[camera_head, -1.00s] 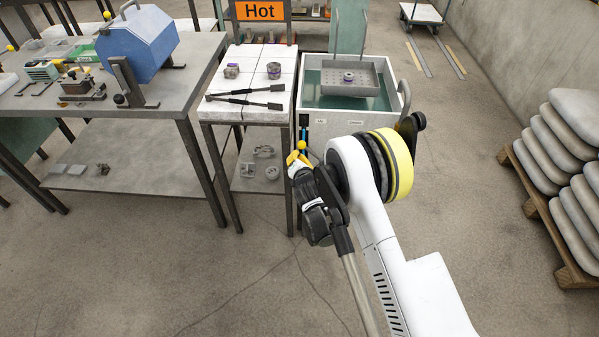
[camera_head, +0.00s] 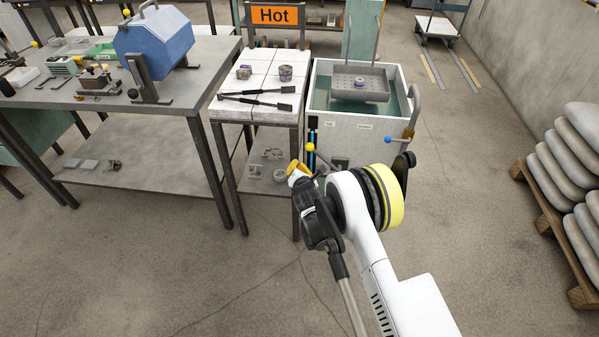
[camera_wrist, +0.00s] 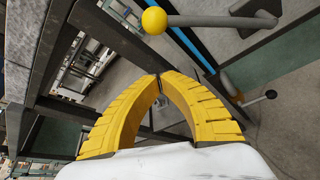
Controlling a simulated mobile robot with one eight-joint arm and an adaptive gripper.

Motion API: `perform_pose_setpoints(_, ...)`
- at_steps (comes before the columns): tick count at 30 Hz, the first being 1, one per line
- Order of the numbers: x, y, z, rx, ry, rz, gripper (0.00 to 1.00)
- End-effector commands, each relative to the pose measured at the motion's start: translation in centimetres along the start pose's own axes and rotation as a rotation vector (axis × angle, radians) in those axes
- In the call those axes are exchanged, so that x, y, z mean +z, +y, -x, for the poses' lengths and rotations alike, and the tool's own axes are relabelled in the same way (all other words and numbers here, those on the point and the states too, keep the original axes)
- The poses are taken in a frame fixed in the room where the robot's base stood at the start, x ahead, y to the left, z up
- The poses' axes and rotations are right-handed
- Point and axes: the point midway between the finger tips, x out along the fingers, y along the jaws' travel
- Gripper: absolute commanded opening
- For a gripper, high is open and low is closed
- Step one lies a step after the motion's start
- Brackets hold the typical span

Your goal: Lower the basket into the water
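The basket (camera_head: 345,91) is a grey perforated tray with a tall handle, at the white tank (camera_head: 350,132) in the head view. The basket appears to hang above the teal water (camera_head: 330,103). My gripper (camera_head: 293,165) is in front of the tank's left front corner, apart from the basket. In the wrist view its yellow fingers (camera_wrist: 161,75) meet at the tips with nothing between them. A lever with a yellow ball (camera_wrist: 154,20) is just beyond the fingertips; the ball also shows in the head view (camera_head: 310,147).
A white-topped table (camera_head: 256,113) with tongs (camera_head: 262,101) and a "Hot" sign (camera_head: 275,15) stands left of the tank. Sacks on a pallet (camera_head: 545,205) stand right. The floor between is clear.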

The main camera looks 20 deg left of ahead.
Motion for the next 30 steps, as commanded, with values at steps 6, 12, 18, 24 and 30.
perform_pose_setpoints(6, -0.3, -0.3, -4.8, -0.001, 0.000, -0.001, 0.00)
perform_pose_setpoints(12, 2.8, -0.1, -3.4, 0.000, 0.000, -0.001, 0.00)
perform_pose_setpoints(18, 3.8, 0.0, -3.0, 0.000, 0.000, 0.000, 0.00)
perform_pose_setpoints(24, 3.8, 0.0, -3.0, 0.000, 0.000, 0.000, 0.00)
perform_pose_setpoints(30, 3.8, 0.1, -2.8, 0.000, 0.000, 0.000, 0.00)
